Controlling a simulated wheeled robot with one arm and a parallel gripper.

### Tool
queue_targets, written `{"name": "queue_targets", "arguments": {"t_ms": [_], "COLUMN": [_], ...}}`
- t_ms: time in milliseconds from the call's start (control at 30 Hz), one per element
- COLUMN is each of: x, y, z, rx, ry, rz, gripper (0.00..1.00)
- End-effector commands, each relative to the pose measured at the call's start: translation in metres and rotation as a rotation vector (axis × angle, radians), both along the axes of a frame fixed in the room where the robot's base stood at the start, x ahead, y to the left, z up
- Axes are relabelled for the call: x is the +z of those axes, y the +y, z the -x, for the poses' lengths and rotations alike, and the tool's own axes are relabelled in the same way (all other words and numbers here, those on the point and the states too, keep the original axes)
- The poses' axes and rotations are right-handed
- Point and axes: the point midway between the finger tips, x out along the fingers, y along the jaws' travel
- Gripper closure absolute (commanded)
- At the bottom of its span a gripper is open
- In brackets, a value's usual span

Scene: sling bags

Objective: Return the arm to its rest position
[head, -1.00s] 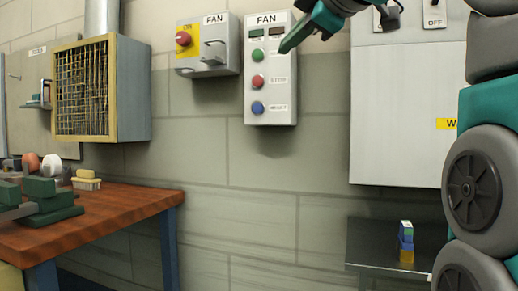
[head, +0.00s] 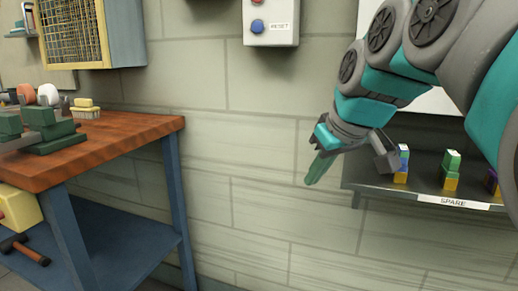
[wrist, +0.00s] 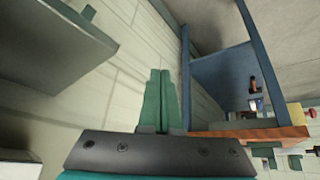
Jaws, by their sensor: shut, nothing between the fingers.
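My gripper (head: 318,168) shows in the head view at the end of my grey and teal arm, right of the middle. It points down and to the left, in front of the block wall, left of the shelf's left edge. In the wrist view my gripper (wrist: 160,75) has its two green fingers side by side and together. Nothing is held between them.
A dark shelf (head: 365,185) labelled SPARE bears several coloured blocks, close right of my gripper. A wooden-topped workbench (head: 130,135) with blue legs stands left. A control box (head: 285,26) hangs above. Bare wall lies between bench and shelf.

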Motion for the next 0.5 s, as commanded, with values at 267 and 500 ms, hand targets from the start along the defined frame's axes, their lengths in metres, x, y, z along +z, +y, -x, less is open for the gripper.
{"name": "queue_targets", "arguments": {"t_ms": [267,500], "x": [-0.123,-0.215], "y": [-0.014,-0.029], "z": [0.082,0.173], "rx": [-0.186,-0.339], "ry": [0.292,0.517], "rz": [0.005,0.055], "gripper": [1.00,1.00]}}
